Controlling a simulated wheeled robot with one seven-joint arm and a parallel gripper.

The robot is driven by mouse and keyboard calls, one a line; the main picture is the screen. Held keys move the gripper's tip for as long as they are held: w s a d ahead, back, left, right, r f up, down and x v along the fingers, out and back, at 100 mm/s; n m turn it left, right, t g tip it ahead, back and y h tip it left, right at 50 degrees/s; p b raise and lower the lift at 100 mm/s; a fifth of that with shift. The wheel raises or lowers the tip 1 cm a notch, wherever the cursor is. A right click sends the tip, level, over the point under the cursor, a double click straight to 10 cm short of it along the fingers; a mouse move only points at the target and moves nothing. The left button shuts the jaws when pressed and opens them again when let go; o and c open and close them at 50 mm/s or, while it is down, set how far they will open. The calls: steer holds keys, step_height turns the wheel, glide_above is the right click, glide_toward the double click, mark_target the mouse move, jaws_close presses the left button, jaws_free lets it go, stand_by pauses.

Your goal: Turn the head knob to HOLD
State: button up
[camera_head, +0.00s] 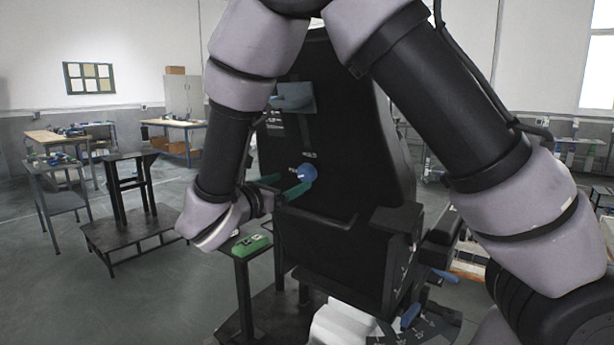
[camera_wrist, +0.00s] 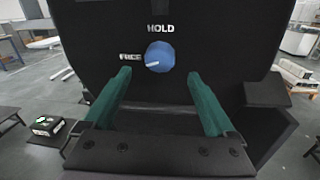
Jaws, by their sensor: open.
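The round blue head knob (camera_wrist: 159,57) sits on the black face of a tall column (camera_head: 345,130). The word HOLD (camera_wrist: 160,29) is printed above the knob, and a label that seems to read FREE (camera_wrist: 130,57) is at its left. The knob's white mark points left, towards the FREE label. My gripper (camera_wrist: 159,75) is open, with one green finger on each side of the knob in the wrist view. The knob also shows in the head view (camera_head: 307,174), close to the fingertips; whether they touch it I cannot tell.
A bent black handle bar (camera_head: 318,219) juts from the column below the knob. A small stand with a green-and-white item (camera_head: 252,246) is below my gripper.

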mark_target(304, 175)
steer(key=x, duration=0.7)
steer(key=shift+w+d, duration=0.1)
steer(key=shift+w, duration=0.1)
steer(key=c, duration=1.4)
steer(key=shift+o, duration=0.2)
